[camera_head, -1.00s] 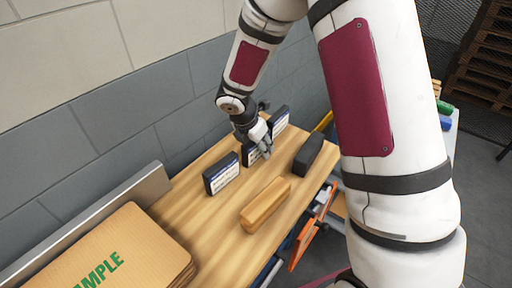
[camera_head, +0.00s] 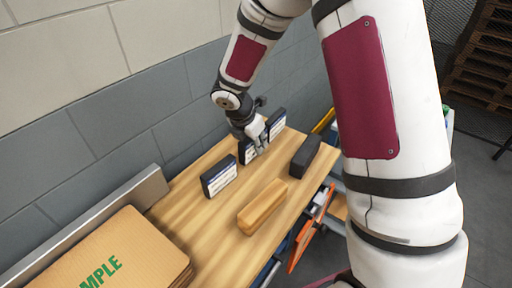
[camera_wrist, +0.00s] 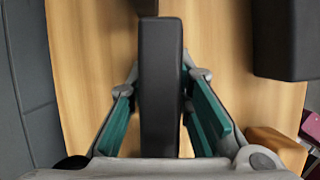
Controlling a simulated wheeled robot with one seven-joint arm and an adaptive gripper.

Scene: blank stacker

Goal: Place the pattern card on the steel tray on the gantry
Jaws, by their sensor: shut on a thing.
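My gripper (camera_head: 259,145) points down at the wall side of the wooden table. It is shut on a narrow dark block with a pale label (camera_head: 245,153), which stands upright. In the wrist view, the block's dark top (camera_wrist: 161,85) lies between the teal finger pads. Similar labelled dark blocks stand on either side in line with it, a near one (camera_head: 218,177) and a far one (camera_head: 277,123). I cannot tell which thing is the pattern card. I cannot make out a steel tray or gantry.
A black block (camera_head: 305,155) and an orange-tan block (camera_head: 262,207) lie on the table (camera_head: 190,213) to the right. Brown cardboard with green lettering (camera_head: 125,250) lies at the near left, beside a grey metal rail (camera_head: 100,213). A block wall (camera_head: 100,130) bounds the left side.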

